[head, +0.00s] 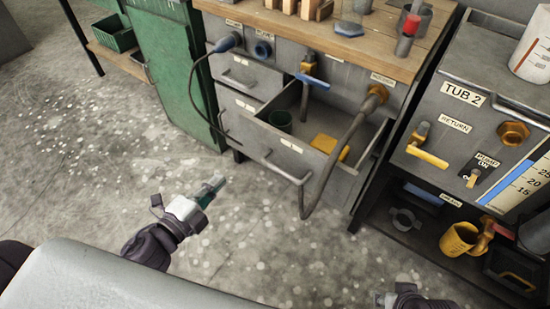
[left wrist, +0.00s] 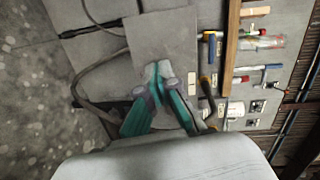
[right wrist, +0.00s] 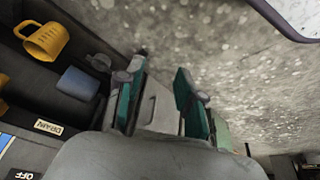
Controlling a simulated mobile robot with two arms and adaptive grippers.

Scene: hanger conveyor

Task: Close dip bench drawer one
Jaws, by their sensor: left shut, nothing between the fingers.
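One grey dip bench drawer (head: 271,142) stands pulled out, with a bar handle and a small label on its front. The label is too small to read. My right gripper (head: 392,298) is at the bottom edge of the head view, mostly cut off. The right wrist view shows its fingers apart (right wrist: 160,78).
A thick grey hose (head: 338,160) hangs from a brass fitting (head: 377,93) and loops down across the right part of the open drawer. Closed drawers (head: 240,73) sit left. The Tub 2 unit (head: 480,75) stands right, a green cabinet (head: 170,70) left. The floor in front is clear.

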